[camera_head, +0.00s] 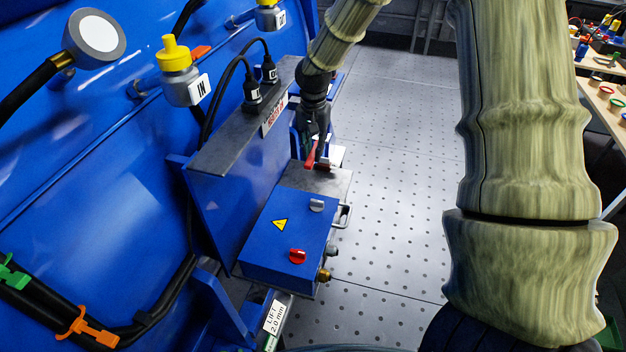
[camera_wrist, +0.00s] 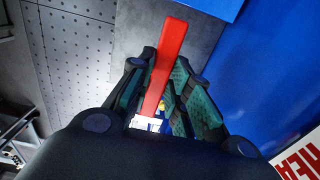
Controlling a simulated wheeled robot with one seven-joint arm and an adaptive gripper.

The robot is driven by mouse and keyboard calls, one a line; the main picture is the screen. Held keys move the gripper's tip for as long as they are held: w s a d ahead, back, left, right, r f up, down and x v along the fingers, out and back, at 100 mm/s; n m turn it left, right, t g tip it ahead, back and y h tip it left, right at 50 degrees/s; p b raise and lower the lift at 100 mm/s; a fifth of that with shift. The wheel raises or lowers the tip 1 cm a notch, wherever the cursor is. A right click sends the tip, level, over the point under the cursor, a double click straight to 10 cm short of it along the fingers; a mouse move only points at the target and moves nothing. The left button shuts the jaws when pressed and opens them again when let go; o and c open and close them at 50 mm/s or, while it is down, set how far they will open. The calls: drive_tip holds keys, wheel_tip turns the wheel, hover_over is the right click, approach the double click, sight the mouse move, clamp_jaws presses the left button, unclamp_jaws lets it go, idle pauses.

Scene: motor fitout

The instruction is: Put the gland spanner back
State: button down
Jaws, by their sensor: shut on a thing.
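The gland spanner shows as a red bar (camera_wrist: 170,45) between the fingers of my gripper (camera_wrist: 163,82) in the wrist view. The fingers, with green inner pads, are shut on it, and the bar sticks out past them. In the head view, my gripper (camera_head: 316,125) points down behind the blue control box, and a short red part of the spanner (camera_head: 310,157) shows below it, over a grey metal surface. The spanner's head is not clear in either view. I cannot tell whether the spanner touches anything below.
A blue control box (camera_head: 285,238) with a red knob stands just in front, beside an upright blue panel (camera_head: 232,190) with black cable plugs on top. Blue machinery with hoses fills the left. The perforated grey floor (camera_head: 400,180) is open to the right. A bench with parts (camera_head: 606,100) stands far right.

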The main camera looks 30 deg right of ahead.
wheel_tip(320, 180, down, 10)
drive_tip(key=shift+r+p, duration=0.1)
drive_tip(key=shift+p, duration=1)
drive_tip(key=shift+s+f, duration=0.15)
drive_tip(key=shift+f, duration=0.4)
drive_tip(key=shift+f+p, duration=0.5)
drive_tip(key=shift+f, duration=0.8)
drive_tip(key=shift+f, duration=0.1)
drive_tip(key=shift+f, duration=0.3)
drive_tip(key=shift+f+b, duration=0.15)
drive_tip(key=shift+b, duration=0.15)
